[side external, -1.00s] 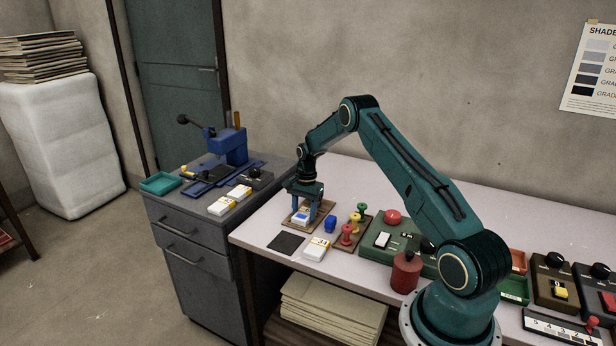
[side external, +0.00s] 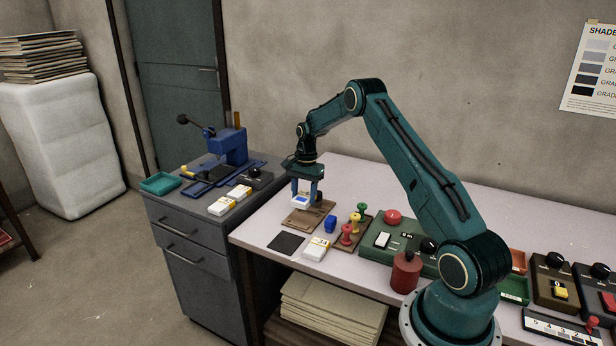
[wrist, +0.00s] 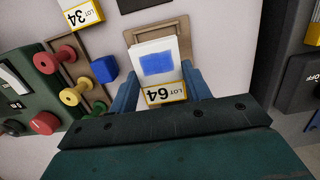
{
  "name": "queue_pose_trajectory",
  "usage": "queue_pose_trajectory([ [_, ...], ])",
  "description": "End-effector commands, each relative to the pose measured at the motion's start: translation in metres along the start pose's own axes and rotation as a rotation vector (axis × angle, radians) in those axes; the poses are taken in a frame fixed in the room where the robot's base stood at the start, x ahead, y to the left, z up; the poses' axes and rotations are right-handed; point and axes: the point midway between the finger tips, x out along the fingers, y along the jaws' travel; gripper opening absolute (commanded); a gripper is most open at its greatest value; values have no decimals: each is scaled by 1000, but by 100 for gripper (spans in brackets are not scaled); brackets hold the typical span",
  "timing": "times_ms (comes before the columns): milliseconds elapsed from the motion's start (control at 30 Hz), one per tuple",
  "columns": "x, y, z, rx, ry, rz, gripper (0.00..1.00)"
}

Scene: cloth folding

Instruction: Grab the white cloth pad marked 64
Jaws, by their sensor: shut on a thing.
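The white cloth pad marked 64 (wrist: 158,70) has a blue square on top and a yellow-edged label reading LOT 64. My gripper (side external: 303,198) is shut on the pad, with a blue finger on each side of it. The pad also shows in the side external view (side external: 301,201), held above a brown wooden board (side external: 298,221) on the table. In the wrist view the board (wrist: 181,23) shows behind the pad. The pad looks about level.
A second pad (side external: 317,249), marked LOT 34 in the wrist view (wrist: 82,12), lies near a black square mat (side external: 286,243). A blue block (side external: 330,224), coloured pegs (side external: 352,228) and a green control box (side external: 393,241) stand to the right. Two more pads (side external: 230,200) lie on the grey cabinet.

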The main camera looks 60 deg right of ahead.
Motion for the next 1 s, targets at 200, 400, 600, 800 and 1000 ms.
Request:
queue_pose_trajectory([
  [200, -50, 0, 5, 0, 2, -4, 26],
  [400, -90, -1, 10, -1, 2, -4, 26],
  [600, -118, -1, 14, 0, 0, -3, 26],
  [800, -131, 0, 16, 1, 0, -1, 26],
  [1000, -134, 0, 16, 0, 0, -1, 26],
])
